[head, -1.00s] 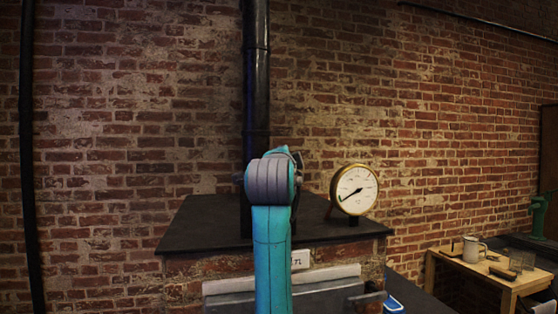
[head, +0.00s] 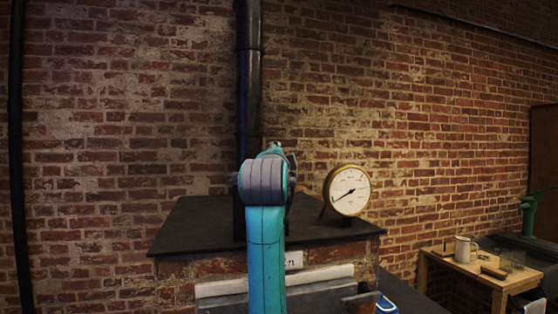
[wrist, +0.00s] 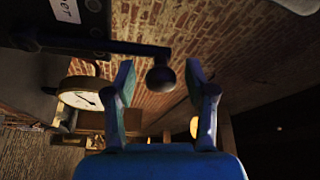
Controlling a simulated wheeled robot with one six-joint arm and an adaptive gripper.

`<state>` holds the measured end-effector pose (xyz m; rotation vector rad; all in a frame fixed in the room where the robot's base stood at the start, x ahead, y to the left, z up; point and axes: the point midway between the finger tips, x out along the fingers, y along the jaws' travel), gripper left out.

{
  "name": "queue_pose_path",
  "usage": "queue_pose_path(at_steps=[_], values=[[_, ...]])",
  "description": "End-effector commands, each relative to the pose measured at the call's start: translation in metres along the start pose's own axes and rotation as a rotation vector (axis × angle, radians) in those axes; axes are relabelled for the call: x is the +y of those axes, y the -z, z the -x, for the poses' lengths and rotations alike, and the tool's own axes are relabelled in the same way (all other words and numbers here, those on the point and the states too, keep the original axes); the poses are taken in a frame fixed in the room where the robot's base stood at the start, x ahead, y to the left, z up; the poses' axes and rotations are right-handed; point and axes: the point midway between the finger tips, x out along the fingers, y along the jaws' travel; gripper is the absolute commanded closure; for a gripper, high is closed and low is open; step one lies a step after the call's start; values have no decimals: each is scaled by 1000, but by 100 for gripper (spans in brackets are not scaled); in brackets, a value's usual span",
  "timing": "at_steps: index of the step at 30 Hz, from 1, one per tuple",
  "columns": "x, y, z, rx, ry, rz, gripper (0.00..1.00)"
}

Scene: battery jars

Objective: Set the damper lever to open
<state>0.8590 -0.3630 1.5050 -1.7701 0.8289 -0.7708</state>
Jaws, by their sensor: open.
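The damper lever (wrist: 110,46) shows in the wrist view as a dark rod with a round ball knob (wrist: 160,78) at its end. It comes from a dark plate (wrist: 88,17) with a white label (wrist: 66,9) whose visible letters end in "er". My gripper (wrist: 160,84) is open, and the knob appears between its two fingertips in the picture. I cannot tell how deep the knob sits or whether a finger touches it. In the head view my own arm covers the lever and gripper.
A round brass gauge (head: 347,190) stands on the dark stove top (head: 190,222), right of my arm. A black pipe (head: 249,90) rises behind. A wooden bench (head: 468,268) with a mug (head: 463,248) stands at the right. Brick walls close off the back.

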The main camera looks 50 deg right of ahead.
Motion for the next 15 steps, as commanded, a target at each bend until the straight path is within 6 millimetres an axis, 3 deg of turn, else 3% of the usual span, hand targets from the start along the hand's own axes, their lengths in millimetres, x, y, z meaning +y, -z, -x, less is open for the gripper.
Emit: queue_pose_path(at_steps=[5, 15], values=[[-1, 0, 19, -1, 3, -2, 45], [0, -1, 85, -2, 3, -3, 45]])
